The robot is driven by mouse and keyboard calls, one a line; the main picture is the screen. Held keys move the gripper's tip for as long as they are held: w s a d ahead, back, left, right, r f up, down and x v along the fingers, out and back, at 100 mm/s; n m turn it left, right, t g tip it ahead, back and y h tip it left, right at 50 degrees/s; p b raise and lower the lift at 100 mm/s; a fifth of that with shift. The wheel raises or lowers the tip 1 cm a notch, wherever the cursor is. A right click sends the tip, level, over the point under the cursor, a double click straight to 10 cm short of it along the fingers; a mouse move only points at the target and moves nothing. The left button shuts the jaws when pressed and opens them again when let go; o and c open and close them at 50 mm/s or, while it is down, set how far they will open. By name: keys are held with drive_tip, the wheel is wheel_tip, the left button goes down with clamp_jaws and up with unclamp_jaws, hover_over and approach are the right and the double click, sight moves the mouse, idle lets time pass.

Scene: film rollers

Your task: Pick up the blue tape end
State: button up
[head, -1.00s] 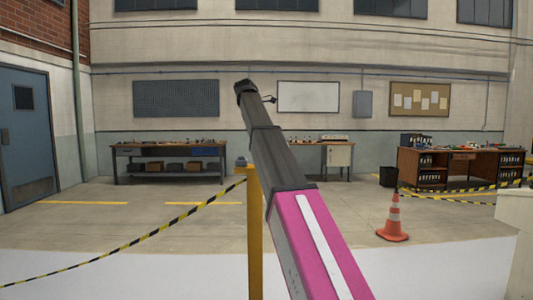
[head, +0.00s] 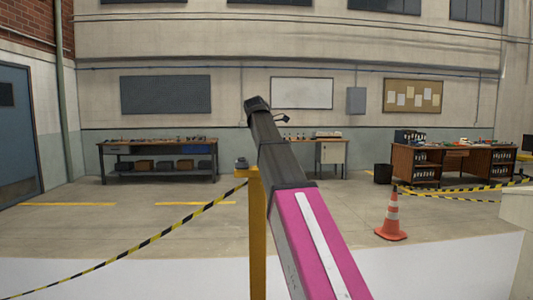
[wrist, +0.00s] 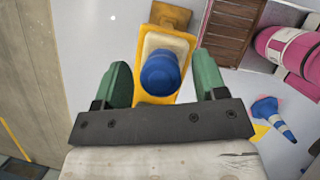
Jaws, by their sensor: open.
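The blue tape end (wrist: 160,72) is a round blue knob on a yellow holder (wrist: 180,45) in the middle of the wrist view. My gripper (wrist: 163,60) has its two green fingers spread, one on each side of the knob, with gaps showing on both sides. I cannot tell how far the knob lies below the fingertips. In the head view a small blue piece (head: 241,163) sits on top of the yellow post (head: 257,235), left of my pink and black arm. The fingers cannot be made out in the head view.
Yellow-black tape (head: 150,240) runs from the post to the lower left. An orange cone (head: 391,218) stands on the right. Workbenches (head: 157,160) line the back wall. In the wrist view, a blue-white striped piece (wrist: 273,120) and a brown slatted box (wrist: 232,30) lie right.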

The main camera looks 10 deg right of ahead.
drive_tip(key=shift+d+f, duration=0.1)
drive_tip(key=shift+f, duration=0.2)
drive_tip(key=c, duration=1.1)
drive_tip(key=shift+w+r, duration=0.1)
drive_tip(key=shift+r, duration=0.1)
